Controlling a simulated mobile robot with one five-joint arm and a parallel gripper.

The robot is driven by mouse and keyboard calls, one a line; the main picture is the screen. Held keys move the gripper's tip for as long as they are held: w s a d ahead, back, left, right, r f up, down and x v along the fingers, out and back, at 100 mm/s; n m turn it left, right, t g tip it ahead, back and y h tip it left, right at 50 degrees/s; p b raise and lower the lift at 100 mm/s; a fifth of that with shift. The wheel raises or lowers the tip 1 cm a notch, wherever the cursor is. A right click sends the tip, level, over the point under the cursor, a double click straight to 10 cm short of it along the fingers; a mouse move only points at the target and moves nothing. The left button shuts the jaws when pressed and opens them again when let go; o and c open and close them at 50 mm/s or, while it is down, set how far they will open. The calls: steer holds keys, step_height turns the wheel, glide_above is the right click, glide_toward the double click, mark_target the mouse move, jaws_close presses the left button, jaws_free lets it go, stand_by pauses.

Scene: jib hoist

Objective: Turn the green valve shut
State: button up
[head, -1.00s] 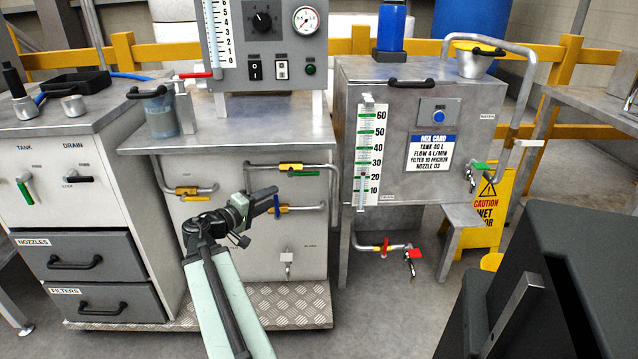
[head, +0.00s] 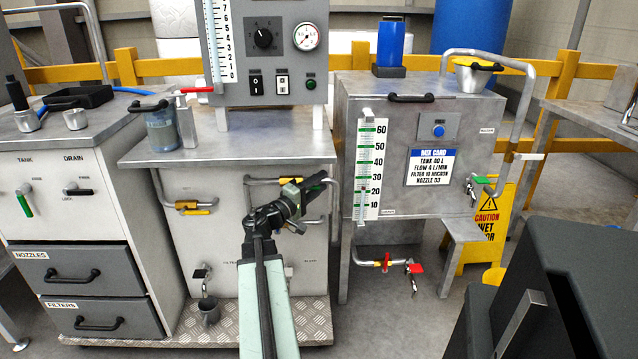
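My gripper (head: 318,183) is held up in front of the pipework on the middle cabinet (head: 225,245), pointing right. Its fingers are small and seen from behind, so I cannot tell whether they are open or shut. Other green handles show: one hanging down under TANK (head: 25,203) on the left cabinet, and one on the tap (head: 481,180) of the mix tank.
A red-handled valve (head: 386,262) and red tap (head: 414,268) are under the mix tank (head: 350,110).

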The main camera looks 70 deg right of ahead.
jaws_close()
stand_by(1.4)
